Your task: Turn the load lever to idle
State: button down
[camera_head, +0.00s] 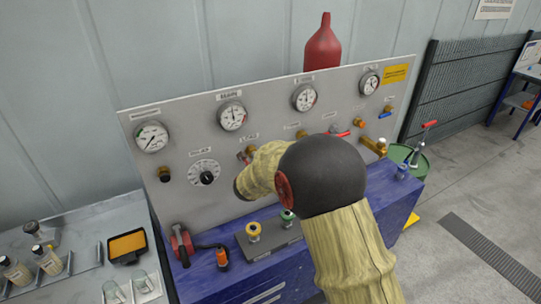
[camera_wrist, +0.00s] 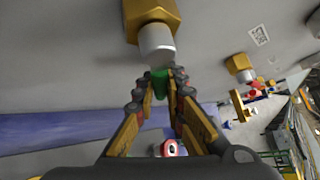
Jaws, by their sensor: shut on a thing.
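In the wrist view my gripper (camera_wrist: 160,82) is shut on a green handle (camera_wrist: 159,78), which looks like the load lever. The handle sits just below a silver stem (camera_wrist: 157,42) on a brass valve body (camera_wrist: 151,14), which is fixed to the grey panel (camera_wrist: 60,65). The fingers cover most of the handle, so its exact angle is hard to tell.
The panel carries several gauges (camera_head: 152,137) and a black dial (camera_head: 204,173). A red lever (camera_head: 340,133) and a blue lever (camera_head: 385,114) are right of my arm. Yellow and green knobs (camera_head: 253,230) stand on the blue cabinet (camera_head: 215,278) below. Open floor lies at right.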

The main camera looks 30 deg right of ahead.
jog(key=shift+s+a+f+m+g+y+p, duration=0.1)
jog(key=shift+a+f+m+g+y+p, duration=0.3)
jog(key=shift+a+m+y, duration=0.55)
jog(key=shift+w+a+f+m+g+y+p, duration=0.1)
jog(key=shift+a+f+m+y+p, duration=0.35)
jog(key=shift+y, duration=0.8)
jog(key=shift+s+a+f+m+g+y+p, duration=0.15)
jog(key=shift+a+m+y+p, duration=0.35)
jog(key=shift+a+y, duration=0.6)
jog(key=c, duration=1.8)
grip_release()
jog(key=shift+c, duration=0.2)
jog(key=shift+v, duration=3.7)
